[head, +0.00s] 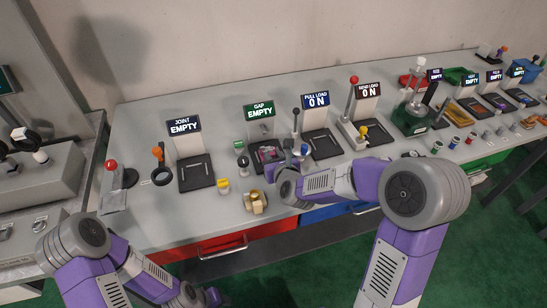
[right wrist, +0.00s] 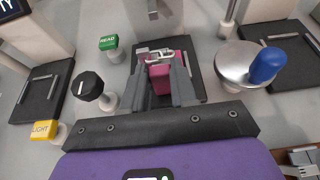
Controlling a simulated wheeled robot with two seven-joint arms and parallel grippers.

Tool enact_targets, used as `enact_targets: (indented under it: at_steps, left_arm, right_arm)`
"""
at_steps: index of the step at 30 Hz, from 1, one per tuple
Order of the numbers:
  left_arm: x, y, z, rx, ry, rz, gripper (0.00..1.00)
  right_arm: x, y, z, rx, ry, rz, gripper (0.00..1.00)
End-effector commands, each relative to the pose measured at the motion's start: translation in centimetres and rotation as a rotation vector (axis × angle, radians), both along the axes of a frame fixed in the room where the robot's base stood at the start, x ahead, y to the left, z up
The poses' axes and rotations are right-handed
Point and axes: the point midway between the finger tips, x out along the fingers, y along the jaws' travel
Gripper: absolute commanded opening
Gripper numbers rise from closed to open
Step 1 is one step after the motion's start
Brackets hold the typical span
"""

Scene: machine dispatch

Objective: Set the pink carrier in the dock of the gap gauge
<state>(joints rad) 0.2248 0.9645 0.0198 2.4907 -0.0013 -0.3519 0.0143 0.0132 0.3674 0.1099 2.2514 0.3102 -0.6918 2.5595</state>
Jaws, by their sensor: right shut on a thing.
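The gap gauge (head: 258,111) stands at the back of the bench with a green sign reading GAP EMPTY. Its black dock pad (head: 254,168) lies in front of the sign and also shows in the right wrist view (right wrist: 196,84). My right gripper (right wrist: 160,82) is shut on the pink carrier (right wrist: 160,70), over the dock pad. The carrier has a pale metal piece on top. In the head view, the carrier (head: 268,153) is partly hidden by my right gripper (head: 277,166). I cannot tell whether it touches the pad. My left gripper (head: 205,297) is low at the bottom edge; its fingers are unclear.
A green READ button (right wrist: 108,43), a black knob (right wrist: 90,86) and a yellow LIGHT button (right wrist: 43,131) stand left of the dock. A silver disc with a blue knob (right wrist: 264,66) stands right. Brass pieces (head: 256,202) sit near the front edge. The joint station (head: 186,130) is further left.

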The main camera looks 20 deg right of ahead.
Motion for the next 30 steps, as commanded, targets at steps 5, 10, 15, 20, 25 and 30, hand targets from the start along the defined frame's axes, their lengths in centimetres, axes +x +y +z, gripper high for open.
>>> enact_targets:
  at_steps: [5, 10, 15, 20, 25, 30]
  left_arm:
    - [0.0, 0.0, -0.5, 0.000, 0.000, 0.000, 0.43]
    - [0.0, 0.0, -0.5, 0.000, 0.000, 0.000, 0.43]
    - [0.0, 0.0, -0.5, 0.000, 0.000, 0.000, 0.43]
    - [0.0, 0.0, -0.3, 0.000, 0.000, 0.000, 0.43]
    - [0.0, 0.0, 0.1, 0.000, 0.000, 0.000, 0.43]
    - [0.0, 0.0, 0.3, 0.000, 0.000, 0.000, 0.43]
  right_arm:
    - [0.0, 0.0, -0.3, 0.000, -0.002, 0.000, 0.00]
    - [0.0, 0.0, -0.2, 0.000, 0.000, 0.000, 0.48]
    - [0.0, 0.0, -0.2, 0.000, 0.000, 0.000, 0.53]
    - [0.0, 0.0, -0.2, 0.000, 0.001, 0.000, 0.53]
    - [-0.7, 0.0, 0.5, 0.000, -0.002, 0.000, 0.53]
    - [-3.9, -0.2, 1.9, 0.000, -0.002, -0.001, 0.53]
